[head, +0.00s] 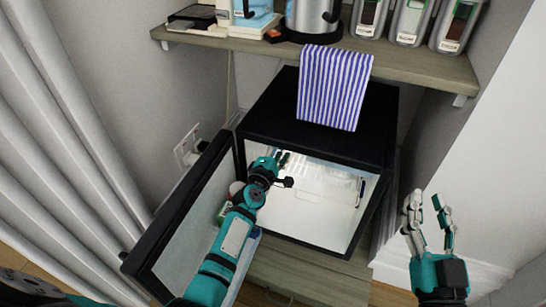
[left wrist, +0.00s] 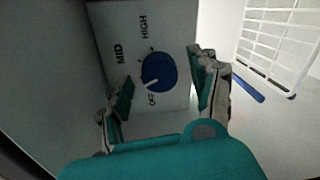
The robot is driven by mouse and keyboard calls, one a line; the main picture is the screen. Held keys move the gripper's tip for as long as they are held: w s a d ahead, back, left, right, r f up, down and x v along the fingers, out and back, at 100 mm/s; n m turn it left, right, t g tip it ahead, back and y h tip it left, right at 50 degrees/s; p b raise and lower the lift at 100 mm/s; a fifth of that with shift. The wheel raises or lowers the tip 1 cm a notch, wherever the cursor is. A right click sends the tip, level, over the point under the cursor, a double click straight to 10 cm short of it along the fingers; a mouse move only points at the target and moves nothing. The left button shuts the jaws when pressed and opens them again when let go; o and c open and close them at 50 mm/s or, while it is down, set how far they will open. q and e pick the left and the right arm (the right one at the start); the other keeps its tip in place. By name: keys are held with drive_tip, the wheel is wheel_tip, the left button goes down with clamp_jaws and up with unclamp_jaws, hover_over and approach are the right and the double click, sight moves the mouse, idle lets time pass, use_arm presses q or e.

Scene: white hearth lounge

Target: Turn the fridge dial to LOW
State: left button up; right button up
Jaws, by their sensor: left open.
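The black mini fridge (head: 345,130) stands open below a shelf, with its door (head: 185,235) swung out to the left. In the left wrist view, the round blue dial (left wrist: 165,70) sits on a pale panel (left wrist: 180,25) marked MID and HIGH. Its white pointer line aims down-left, towards a small label I cannot read surely. My left gripper (head: 285,170) is at the fridge opening; in the left wrist view its open fingers (left wrist: 161,68) are on either side of the dial. Contact is unclear. The dial is hidden in the head view. My right gripper (head: 426,203) is open and empty at the right.
A white wire rack (left wrist: 280,40) is right of the dial in the left wrist view. A shelf (head: 420,68) with a kettle and canisters overhangs the fridge. Items sit in the door. A wall is on the right.

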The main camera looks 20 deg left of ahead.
use_arm(q)
drive_tip(key=s, duration=1.1)
drive_tip(key=shift+s+a+r, duration=0.15)
drive_tip(key=shift+a+r, duration=0.15)
drive_tip(key=shift+r, duration=0.05)
